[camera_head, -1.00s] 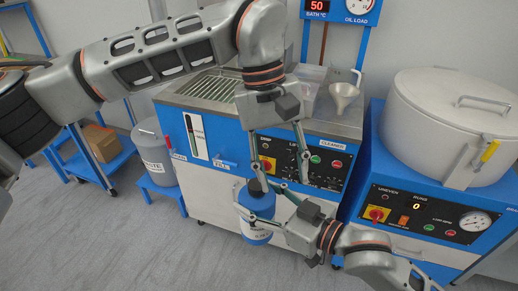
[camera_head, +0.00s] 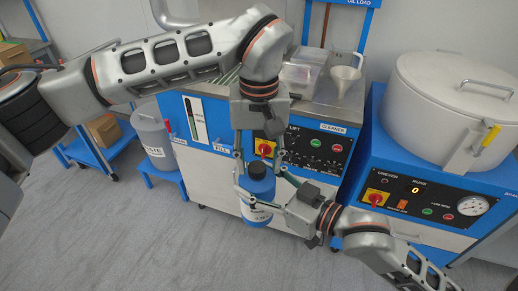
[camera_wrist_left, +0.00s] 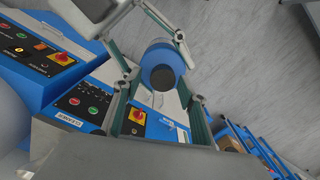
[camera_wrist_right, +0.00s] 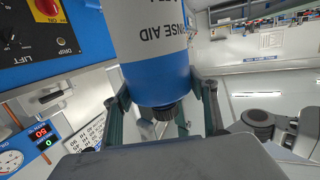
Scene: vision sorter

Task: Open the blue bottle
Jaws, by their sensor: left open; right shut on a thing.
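The blue bottle (camera_head: 261,188) has a dark cap and a white label band. It is held off the floor, roughly upright, in front of the blue and white machine. My right gripper (camera_head: 262,195) is shut on the bottle's body; in the right wrist view the bottle (camera_wrist_right: 155,45) shows its "RINSE AID" label between the fingers. My left gripper (camera_head: 259,160) points down over the bottle, open, with a finger either side of the dark cap (camera_head: 257,169). In the left wrist view the cap (camera_wrist_left: 162,77) lies between the open fingers, with gaps visible. The cap is on the bottle.
The machine's control panel (camera_head: 310,150) stands close behind the grippers. A clear container (camera_head: 300,75) and a funnel (camera_head: 343,82) sit on its top. A large lidded drum (camera_head: 450,100) is at right. A grey waste can (camera_head: 152,135) stands at left. The floor in front is clear.

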